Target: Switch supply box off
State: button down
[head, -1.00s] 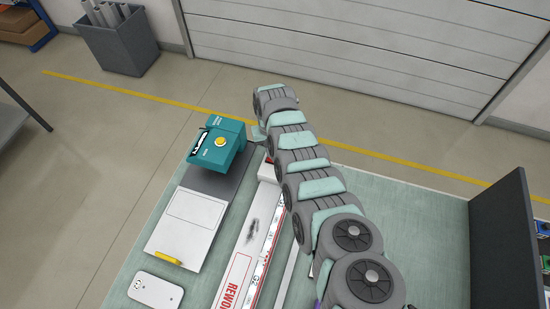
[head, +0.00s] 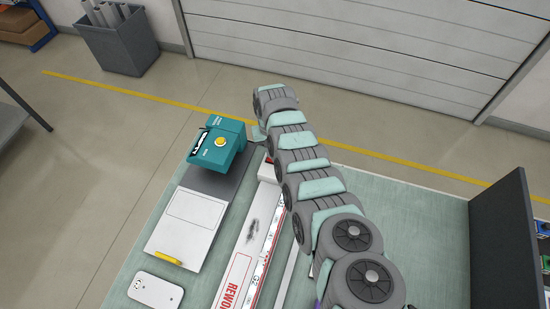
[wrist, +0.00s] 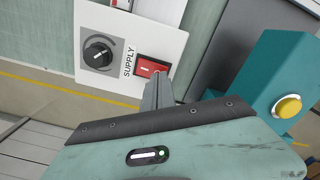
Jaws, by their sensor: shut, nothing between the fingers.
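The supply box (wrist: 120,22) shows in the wrist view as a white panel with a black rotary knob (wrist: 99,52), a SUPPLY label and a red rocker switch (wrist: 149,66). In the head view a small white box with a red part (head: 267,172), apparently the same box, is partly hidden by my arm. My gripper (wrist: 159,78) is shut and empty. Its fingertips overlap the lower right edge of the red switch in the wrist view. I cannot tell whether they touch it, or which side of the rocker is pressed in.
A teal machine (head: 222,148) with a yellow button stands left of my arm, close to my gripper. The bench right of my arm is clear up to a dark panel (head: 497,235).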

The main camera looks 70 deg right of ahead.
jog(key=shift+f+b, duration=0.75)
jog(key=shift+f, duration=0.25)
dwell(0.5)
jog(key=shift+r, duration=0.15)
notch_tip(320, 180, up, 7)
jog(key=p, duration=0.6)
dwell(0.7)
